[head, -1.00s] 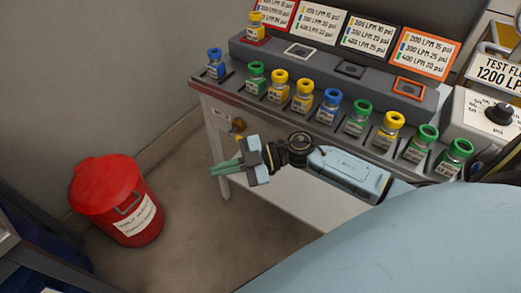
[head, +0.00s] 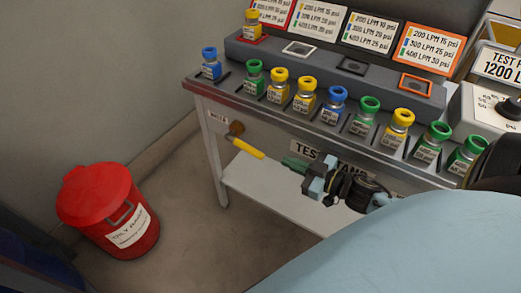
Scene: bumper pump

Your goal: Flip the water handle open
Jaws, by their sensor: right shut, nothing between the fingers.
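The water valve (head: 237,128) is a brass fitting on the front of the test bench, beside a small white label (head: 219,115). Its yellow handle (head: 248,148) slants down and to the right, fully visible. My right gripper (head: 287,161) has green fingers that are shut and empty. It is to the right of the handle's free end, with a gap between them in the picture. Its fingers point left, toward the handle. My left gripper is not in view.
The bench's front edge (head: 290,130) runs above the handle and carries a row of bottles with blue, green and yellow caps. A lower shelf (head: 270,195) is below. A red bin (head: 108,210) stands on the floor at left.

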